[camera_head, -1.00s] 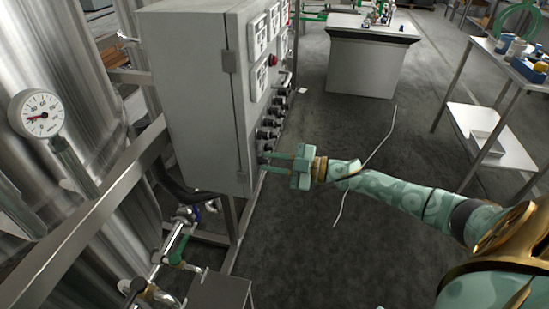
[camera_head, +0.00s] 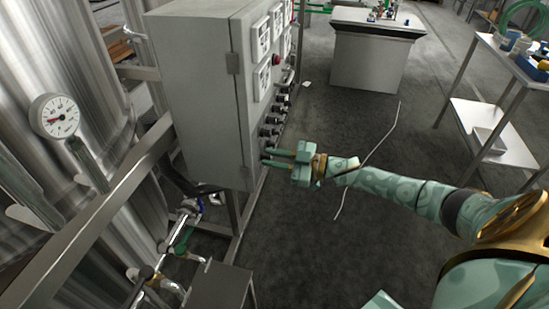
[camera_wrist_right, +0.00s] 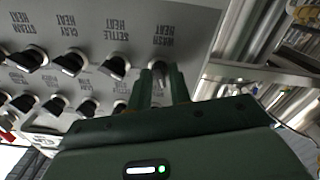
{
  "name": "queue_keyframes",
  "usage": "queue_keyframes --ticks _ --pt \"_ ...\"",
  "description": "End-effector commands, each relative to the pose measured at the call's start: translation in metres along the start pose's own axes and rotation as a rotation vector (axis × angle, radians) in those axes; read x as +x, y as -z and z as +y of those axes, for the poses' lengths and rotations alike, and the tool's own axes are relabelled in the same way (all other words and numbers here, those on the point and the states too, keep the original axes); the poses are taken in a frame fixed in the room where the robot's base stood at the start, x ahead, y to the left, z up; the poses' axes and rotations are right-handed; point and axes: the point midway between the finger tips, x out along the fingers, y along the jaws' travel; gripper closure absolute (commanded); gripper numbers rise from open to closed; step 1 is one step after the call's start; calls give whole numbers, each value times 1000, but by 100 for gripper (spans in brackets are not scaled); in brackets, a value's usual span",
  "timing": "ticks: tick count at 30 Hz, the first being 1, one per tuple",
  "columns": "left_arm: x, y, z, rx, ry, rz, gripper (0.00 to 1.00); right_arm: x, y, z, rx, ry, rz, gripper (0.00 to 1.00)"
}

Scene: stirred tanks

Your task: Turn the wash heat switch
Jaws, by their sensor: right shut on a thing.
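The grey control cabinet (camera_head: 205,90) stands left of centre in the head view, with black switches along its right-hand face. In the right wrist view the panel (camera_wrist_right: 205,20) shows upside-down labels, including "WASH HEAT" (camera_wrist_right: 165,35) at the right end of the upper row. My right gripper (camera_head: 268,158) reaches the lower near end of that face. In the wrist view its green fingers (camera_wrist_right: 162,80) are shut on the wash heat switch (camera_wrist_right: 159,70), directly by that label. The fingers hide most of the switch, so its exact angle is unclear. My left gripper is not in view.
The settle heat switch (camera_wrist_right: 117,68) is close beside my fingers, with several more switches in two rows. A pressure gauge (camera_head: 55,116) and pipework (camera_head: 180,235) are at the left. A white-shelved table (camera_head: 480,125) stands at the right.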

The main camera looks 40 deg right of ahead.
Motion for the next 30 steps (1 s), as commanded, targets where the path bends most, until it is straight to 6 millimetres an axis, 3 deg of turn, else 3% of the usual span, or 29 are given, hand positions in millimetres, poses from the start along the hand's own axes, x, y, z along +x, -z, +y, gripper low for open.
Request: queue_keyframes --ticks 3,4,5,17,20,30 --pt "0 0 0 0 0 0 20 0 -1 0 0 0 -2 100" --pt "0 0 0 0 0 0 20 0 -1 0 -1 0 -2 78" --pt "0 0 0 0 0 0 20 0 -1 0 -1 0 -2 69" --pt "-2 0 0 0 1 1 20 -9 0 0 -1 1 -2 69" --pt "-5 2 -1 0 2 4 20 -27 0 0 -2 1 -5 69" --pt "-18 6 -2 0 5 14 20 -118 0 0 0 1 -6 69"
